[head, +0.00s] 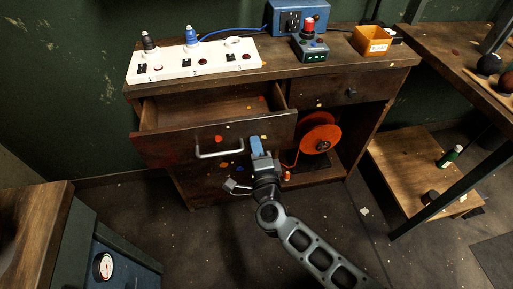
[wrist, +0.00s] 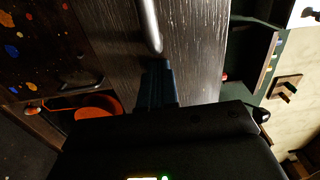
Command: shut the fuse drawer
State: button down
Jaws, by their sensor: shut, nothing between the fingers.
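The wooden drawer (head: 165,150) at the upper left of the cabinet stands open, pulled out toward me, and looks empty where I can see in. Its front has a silver bar handle (head: 220,154). My gripper (head: 257,146) is shut and empty, at the right part of the drawer front, just right of the handle. In the wrist view the blue fingers (wrist: 158,82) point at the drawer front (wrist: 195,55), close below the end of the handle (wrist: 149,25). I cannot tell whether the fingertips touch the wood.
The cabinet top carries a white numbered panel (head: 180,70), a blue box (head: 300,14), a control box with a red button (head: 310,45) and a yellow bin (head: 372,40). A closed drawer (head: 330,91) is right of the open one, above an orange reel (head: 320,132). A workbench stands right.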

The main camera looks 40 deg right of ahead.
jog(key=b+x, duration=0.1)
jog(key=x, duration=1.4)
jog(key=shift+b, duration=0.4)
jog(key=shift+w+d+r, duration=0.1)
jog(key=shift+w+r, duration=0.05)
